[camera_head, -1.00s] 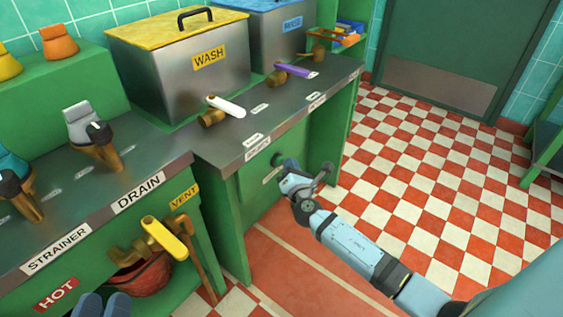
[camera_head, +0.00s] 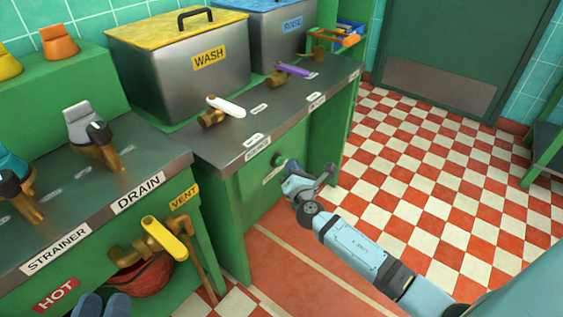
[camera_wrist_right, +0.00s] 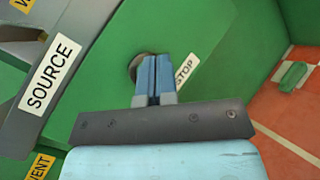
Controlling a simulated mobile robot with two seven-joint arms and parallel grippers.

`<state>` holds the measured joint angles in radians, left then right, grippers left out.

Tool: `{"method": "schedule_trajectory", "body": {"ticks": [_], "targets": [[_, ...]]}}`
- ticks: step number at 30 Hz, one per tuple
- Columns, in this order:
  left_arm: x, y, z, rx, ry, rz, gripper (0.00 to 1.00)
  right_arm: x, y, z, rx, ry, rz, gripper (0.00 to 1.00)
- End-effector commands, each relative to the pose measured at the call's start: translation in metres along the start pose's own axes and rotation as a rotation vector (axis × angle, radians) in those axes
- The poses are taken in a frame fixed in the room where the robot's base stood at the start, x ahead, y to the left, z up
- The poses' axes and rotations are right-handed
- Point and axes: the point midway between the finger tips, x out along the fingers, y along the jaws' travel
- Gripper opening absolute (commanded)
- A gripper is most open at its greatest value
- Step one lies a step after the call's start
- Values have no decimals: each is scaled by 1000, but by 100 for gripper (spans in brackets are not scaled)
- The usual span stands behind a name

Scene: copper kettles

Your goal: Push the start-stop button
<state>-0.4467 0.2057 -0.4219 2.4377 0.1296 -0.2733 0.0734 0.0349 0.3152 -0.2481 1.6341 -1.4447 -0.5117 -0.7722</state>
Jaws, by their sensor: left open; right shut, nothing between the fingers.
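The start-stop button (camera_head: 277,159) is a dark round knob on the green cabinet front under the counter. In the right wrist view the button (camera_wrist_right: 137,66) is partly hidden behind my fingertips, beside a white label ending in "STOP" (camera_wrist_right: 187,70). My right gripper (camera_head: 291,168) is shut and empty, with its tips right at the button. In the wrist view its fingers (camera_wrist_right: 156,60) overlap the button's right side; I cannot tell whether they touch it.
Above the button is the counter edge with a "SOURCE" label (camera_wrist_right: 52,75). The wash tank (camera_head: 185,65), the white lever (camera_head: 226,106) and the purple lever (camera_head: 293,69) stand on top. A yellow vent lever (camera_head: 163,238) sticks out near my left gripper. The checkered floor at right is open.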

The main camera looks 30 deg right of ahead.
Motion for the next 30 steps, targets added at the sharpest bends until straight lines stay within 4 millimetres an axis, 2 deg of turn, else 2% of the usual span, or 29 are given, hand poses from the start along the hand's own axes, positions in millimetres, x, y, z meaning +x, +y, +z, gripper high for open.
{"method": "schedule_trajectory", "body": {"ticks": [13, 30], "targets": [[0, 0, 0, 0, 0, 0, 43, -7, -4, 3, 0, 0, -1, 0], [0, 0, 1, 0, 0, 0, 43, -49, -27, 26, -1, 1, -1, 0]]}}
